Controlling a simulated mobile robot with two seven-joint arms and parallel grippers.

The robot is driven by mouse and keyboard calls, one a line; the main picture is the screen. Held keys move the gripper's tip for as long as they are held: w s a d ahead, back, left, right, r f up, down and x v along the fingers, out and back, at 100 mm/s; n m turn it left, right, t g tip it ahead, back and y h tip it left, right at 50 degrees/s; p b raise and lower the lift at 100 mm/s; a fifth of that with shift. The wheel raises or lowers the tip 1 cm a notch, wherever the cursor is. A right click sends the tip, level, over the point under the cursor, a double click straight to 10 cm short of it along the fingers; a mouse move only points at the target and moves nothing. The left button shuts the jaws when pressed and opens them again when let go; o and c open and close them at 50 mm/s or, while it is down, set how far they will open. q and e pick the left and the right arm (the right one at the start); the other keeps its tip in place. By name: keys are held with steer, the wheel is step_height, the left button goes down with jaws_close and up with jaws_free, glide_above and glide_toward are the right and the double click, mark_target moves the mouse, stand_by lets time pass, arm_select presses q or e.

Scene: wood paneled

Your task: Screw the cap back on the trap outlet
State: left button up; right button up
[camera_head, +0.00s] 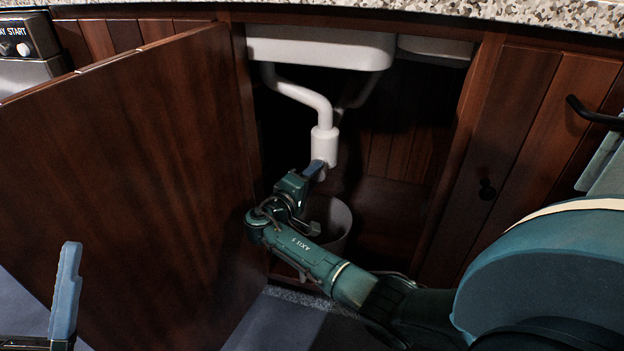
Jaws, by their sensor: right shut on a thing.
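The white sink trap (325,146) hangs upright from a bent white pipe inside the open cabinet. My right gripper (316,170) is at the lower end of the trap and is shut on the cap, which its fingers mostly hide. The outlet at the trap's bottom is also covered by the fingers, so I cannot tell whether the cap touches it or how far it is seated. My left gripper (65,298) shows at the lower left with one blue-grey finger, well away from the trap. Its other finger is out of view.
A grey bucket (338,228) stands on the cabinet floor below the trap, partly behind my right arm. The open wooden door (130,180) fills the left side. The white sink basin (320,48) is above. The cabinet's right side (395,200) is dark and looks empty.

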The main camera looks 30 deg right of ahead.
steer(key=shift+m, duration=0.5)
steer(key=o, duration=1.1)
steer(key=shift+o, duration=0.2)
